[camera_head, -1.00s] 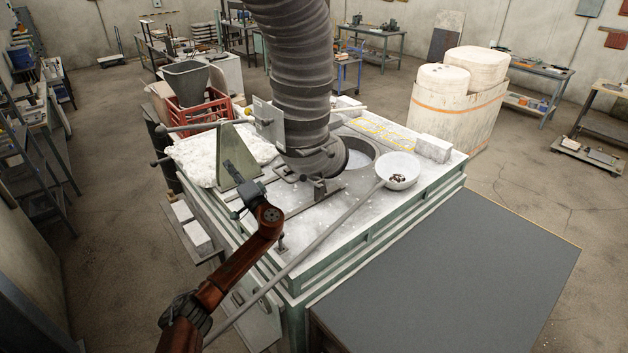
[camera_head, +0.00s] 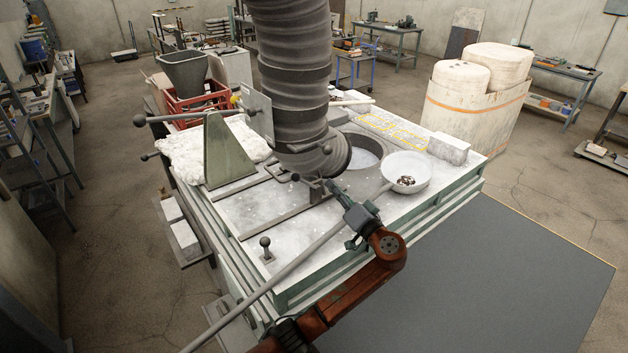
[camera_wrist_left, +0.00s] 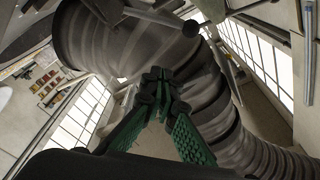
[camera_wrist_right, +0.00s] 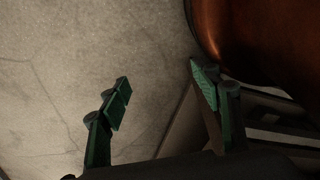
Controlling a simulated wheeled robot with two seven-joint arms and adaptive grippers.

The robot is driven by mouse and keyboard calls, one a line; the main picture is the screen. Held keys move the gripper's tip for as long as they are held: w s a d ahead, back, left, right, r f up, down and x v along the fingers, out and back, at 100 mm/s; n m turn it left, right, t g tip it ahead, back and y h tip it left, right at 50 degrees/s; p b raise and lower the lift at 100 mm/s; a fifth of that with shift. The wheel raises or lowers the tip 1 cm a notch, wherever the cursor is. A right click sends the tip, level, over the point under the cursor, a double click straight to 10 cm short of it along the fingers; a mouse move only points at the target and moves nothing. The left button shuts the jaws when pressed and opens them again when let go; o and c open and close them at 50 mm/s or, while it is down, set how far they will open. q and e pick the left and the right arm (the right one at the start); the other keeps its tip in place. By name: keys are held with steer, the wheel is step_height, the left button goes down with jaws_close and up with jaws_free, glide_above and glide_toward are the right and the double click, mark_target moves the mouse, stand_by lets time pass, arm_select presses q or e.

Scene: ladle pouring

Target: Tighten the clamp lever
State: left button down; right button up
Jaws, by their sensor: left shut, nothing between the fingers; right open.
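Several ball-ended levers show in the head view, and I cannot tell for certain which is the clamp lever. One small lever with a dark ball (camera_head: 295,177) sits by the clamp bracket at the foot of the ribbed duct. A ball-ended bar (camera_wrist_left: 160,18) crosses in front of the duct in the left wrist view. My left gripper (camera_head: 340,193) is close to the bracket, just right of it; its green fingers (camera_wrist_left: 160,85) are shut and empty in the left wrist view. My right gripper (camera_wrist_right: 160,75) is open and empty above the floor, seen only in the right wrist view.
The thick ribbed duct (camera_head: 292,70) rises beside the bracket. A long-handled ladle (camera_head: 407,180) lies across the furnace top, its handle (camera_head: 270,283) passing close to my left arm. Another ball-topped lever (camera_head: 265,243) stands at the near left. The grey platform (camera_head: 510,270) is clear.

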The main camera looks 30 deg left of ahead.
arm_select(q)
steer(key=r+p, duration=0.1)
steer(key=p, duration=0.2)
glide_above(307, 183)
steer(key=w+d, duration=0.2)
steer(key=shift+s+d+r, duration=0.15)
steer(key=shift+s+r, duration=0.05)
steer(key=s+f, duration=0.1)
steer(key=s+a+f+p, duration=0.1)
steer(key=f, duration=0.1)
steer(key=shift+s, duration=0.25)
arm_select(e)
steer(key=r, duration=0.1)
steer(key=s+r, duration=0.1)
steer(key=r, duration=0.2)
steer(key=shift+s+d, duration=0.1)
steer(key=shift+s, duration=0.3)
